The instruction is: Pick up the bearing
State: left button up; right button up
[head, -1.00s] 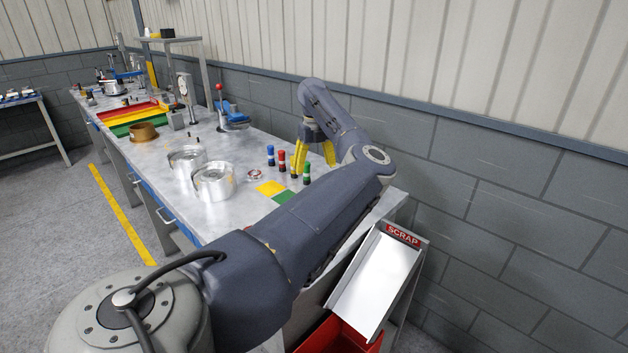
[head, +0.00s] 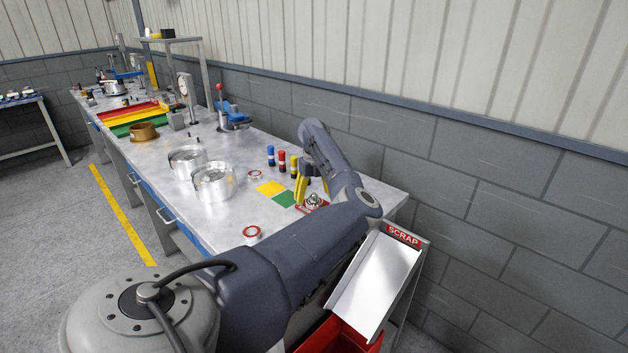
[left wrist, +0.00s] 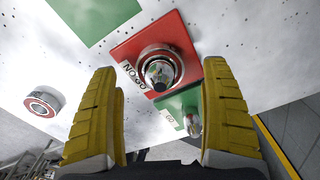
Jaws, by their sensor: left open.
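My left gripper (head: 312,190) is open, its yellow fingers over the near right part of the bench. In the left wrist view my left gripper (left wrist: 159,72) has its fingers apart, with a metal ring (left wrist: 160,66) on the red NOGO pad (left wrist: 120,54) showing in the gap beyond them. The ring has a shiny, dark-tipped centre; I cannot tell whether it is a bearing. A bearing with a red ring face (left wrist: 44,102) lies left of the fingers. Bearings of this look lie near the front edge (head: 252,232) and farther back (head: 254,174). My right gripper is not in view.
A green GO pad (left wrist: 172,112) with a shiny part (left wrist: 192,124) is near the right finger. The scrap chute (head: 374,278) is at the bench end.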

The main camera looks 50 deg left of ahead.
pick_arm(q)
jog(key=shift+f, duration=1.2)
jog(key=shift+c, duration=0.3)
jog(key=shift+r, duration=0.1)
jog(key=c, duration=1.6)
